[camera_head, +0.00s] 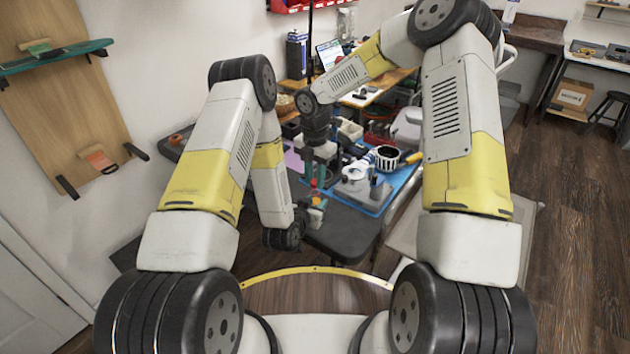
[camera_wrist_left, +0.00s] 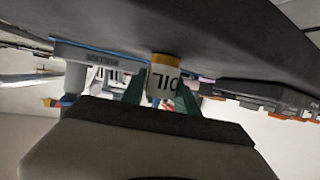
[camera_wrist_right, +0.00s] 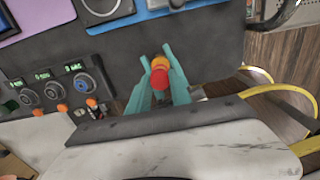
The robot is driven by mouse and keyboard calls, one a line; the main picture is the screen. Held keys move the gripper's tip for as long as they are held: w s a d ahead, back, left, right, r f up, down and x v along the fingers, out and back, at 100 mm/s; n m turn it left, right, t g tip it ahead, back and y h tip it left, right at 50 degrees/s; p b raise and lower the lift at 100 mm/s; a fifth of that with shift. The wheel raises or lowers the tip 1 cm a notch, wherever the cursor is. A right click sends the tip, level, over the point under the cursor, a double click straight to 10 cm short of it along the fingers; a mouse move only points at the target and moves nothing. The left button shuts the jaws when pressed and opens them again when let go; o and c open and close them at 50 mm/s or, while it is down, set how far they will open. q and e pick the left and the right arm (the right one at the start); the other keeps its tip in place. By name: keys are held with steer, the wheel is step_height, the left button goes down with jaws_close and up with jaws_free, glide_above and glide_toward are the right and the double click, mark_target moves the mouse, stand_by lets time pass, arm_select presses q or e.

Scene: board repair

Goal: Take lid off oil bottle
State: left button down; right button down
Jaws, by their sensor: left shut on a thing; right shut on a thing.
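The oil bottle (camera_wrist_left: 163,76) is white with a yellow band and dark OIL lettering that looks upside down in the left wrist view. My left gripper (camera_wrist_left: 161,92) is shut on its body with green fingers on both sides. The red lid (camera_wrist_right: 160,78) is at the bottle's top, with yellow-orange (camera_wrist_right: 160,62) just beyond it in the right wrist view. My right gripper (camera_wrist_right: 160,88) is shut on the lid from above. In the head view the lid (camera_head: 314,183) is a small red spot between the two grippers. I cannot tell whether lid and bottle are apart.
The dark table edge (camera_head: 345,236) is close beside the grippers. A blue mat (camera_head: 378,196) with grey parts and a black-and-white striped cup (camera_head: 387,157) lies to the right. A panel with dials (camera_wrist_right: 58,90) is at left in the right wrist view.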

mark_target(315, 182)
steer(key=shift+r, duration=0.15)
steer(key=shift+r, duration=2)
arm_select(q)
steer(key=c, duration=0.8)
jaws_free()
steer(key=shift+c, duration=0.2)
